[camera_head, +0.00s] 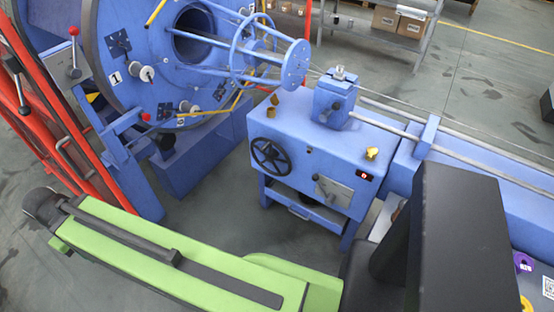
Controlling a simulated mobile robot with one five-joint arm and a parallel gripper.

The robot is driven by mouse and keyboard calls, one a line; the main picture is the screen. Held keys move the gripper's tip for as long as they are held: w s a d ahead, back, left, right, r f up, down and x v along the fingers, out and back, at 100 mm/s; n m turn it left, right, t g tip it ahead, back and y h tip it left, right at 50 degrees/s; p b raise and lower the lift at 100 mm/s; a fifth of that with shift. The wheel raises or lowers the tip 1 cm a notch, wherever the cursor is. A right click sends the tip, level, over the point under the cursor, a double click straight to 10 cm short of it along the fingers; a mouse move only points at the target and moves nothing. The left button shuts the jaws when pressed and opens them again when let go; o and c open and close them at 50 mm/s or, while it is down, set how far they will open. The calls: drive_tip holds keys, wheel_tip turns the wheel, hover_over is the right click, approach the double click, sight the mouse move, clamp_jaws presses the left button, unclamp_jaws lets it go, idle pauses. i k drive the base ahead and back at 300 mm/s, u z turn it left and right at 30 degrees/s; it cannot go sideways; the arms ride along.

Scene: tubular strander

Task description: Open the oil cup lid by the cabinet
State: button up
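The blue cabinet (330,140) stands in the middle of the head view, with a black handwheel (271,157) on its front. A small brass-yellow fitting (372,153) sits at the front right edge of its top. Two darker brass pieces, an upper one (274,100) and a lower one (271,113), sit at its left edge. They look like oil cups, but they are too small to tell whether any lid is open or shut. No gripper fingers show. My green arm link crosses the lower left, apart from the cabinet in the picture.
The large blue strander drum (190,60) with bobbins stands at the upper left. Red railings (60,110) run along the left edge. Steel rods (400,130) lead right from the blue block (334,100) on the cabinet. Grey floor (225,210) is clear before the cabinet.

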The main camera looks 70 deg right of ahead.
sight(372, 151)
drive_tip(key=z, duration=0.95)
drive_tip(key=i, duration=0.35)
drive_tip(key=z, duration=1.95)
drive_tip(key=k, duration=1)
drive_tip(key=u, duration=0.05)
drive_tip(key=i, duration=0.95)
drive_tip(key=z, duration=0.05)
